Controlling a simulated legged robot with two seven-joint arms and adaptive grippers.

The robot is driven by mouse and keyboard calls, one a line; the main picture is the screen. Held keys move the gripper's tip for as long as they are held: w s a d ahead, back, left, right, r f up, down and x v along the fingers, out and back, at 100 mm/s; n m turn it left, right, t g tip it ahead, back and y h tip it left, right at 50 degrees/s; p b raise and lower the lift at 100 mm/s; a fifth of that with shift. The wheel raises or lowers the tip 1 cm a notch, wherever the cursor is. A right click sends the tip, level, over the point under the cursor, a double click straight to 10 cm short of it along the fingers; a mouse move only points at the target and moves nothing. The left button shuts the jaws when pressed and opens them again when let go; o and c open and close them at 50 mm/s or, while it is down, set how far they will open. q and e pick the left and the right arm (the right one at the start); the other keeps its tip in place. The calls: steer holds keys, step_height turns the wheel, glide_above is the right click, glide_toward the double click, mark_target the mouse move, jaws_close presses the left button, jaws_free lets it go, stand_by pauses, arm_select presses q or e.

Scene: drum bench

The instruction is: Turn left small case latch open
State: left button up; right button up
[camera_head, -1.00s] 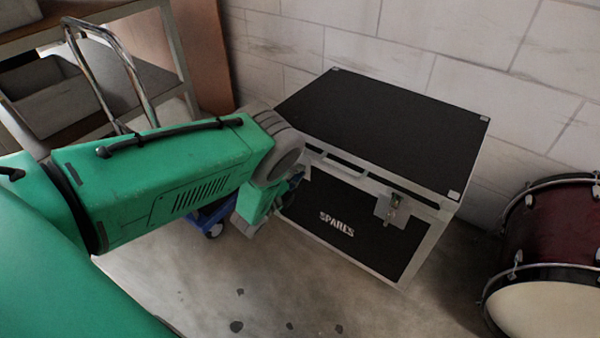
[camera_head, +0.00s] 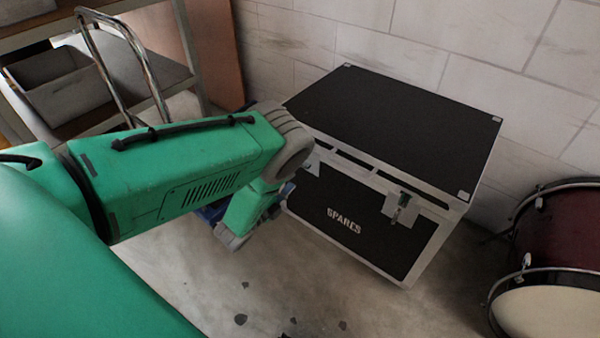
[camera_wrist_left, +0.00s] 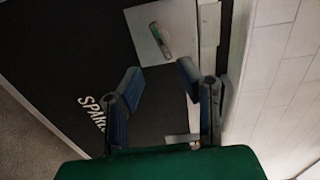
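The black case (camera_head: 334,249) with silver edging and "SPARES" lettering stands on the floor with its lid down. Its left latch (camera_wrist_left: 162,33) shows in the left wrist view as a silver plate with a narrow turn piece lying slanted across it. In the head view only a corner of the left latch (camera_head: 312,166) shows beside my forearm. The right latch (camera_head: 402,205) is in clear view. My left gripper (camera_wrist_left: 160,73) is open and empty, its two dark blue fingers spread before the case front, just short of the left latch in the picture. My right gripper is out of view.
A red drum (camera_head: 563,230) stands at the right. A white block wall (camera_head: 430,40) is close behind the case. A chrome-handled trolley (camera_head: 150,75) and shelving with a grey bin (camera_head: 62,95) stand at the left. The floor (camera_head: 290,290) before the case is clear.

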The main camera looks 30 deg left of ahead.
arm_select(q)
steer(key=s, duration=0.3)
steer(key=s+a, duration=0.1)
steer(key=s, duration=0.1)
steer(key=shift+f, duration=0.1)
